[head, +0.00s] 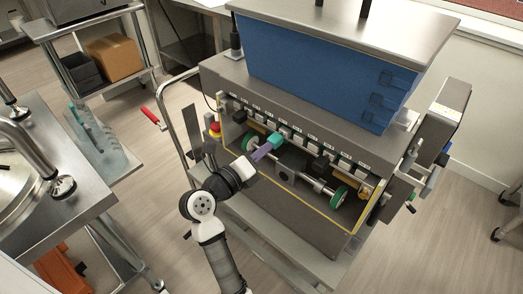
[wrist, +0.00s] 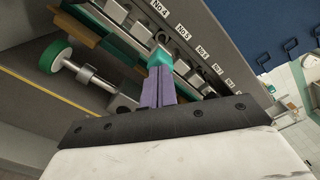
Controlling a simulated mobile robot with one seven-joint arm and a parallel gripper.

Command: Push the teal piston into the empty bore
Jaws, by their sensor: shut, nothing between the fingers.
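The teal piston (head: 276,141) sticks out of the front row of the blue-hopper machine, below the numbered labels. In the wrist view its teal end (wrist: 160,57) is just beyond my fingertips, near the No.5 label. My gripper (head: 262,152) has purple fingers, closed together with nothing between them. In the wrist view the fingers (wrist: 158,87) point straight at the piston's end. They look touching or very close; I cannot tell which. The bore around the piston is hidden behind it and my fingers.
A shaft with green wheels, one at the right (head: 338,196), crosses the machine front close to my gripper. A red stop button (head: 215,128) is on the left side. A steel table (head: 60,190) stands at the far left. Open floor lies between.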

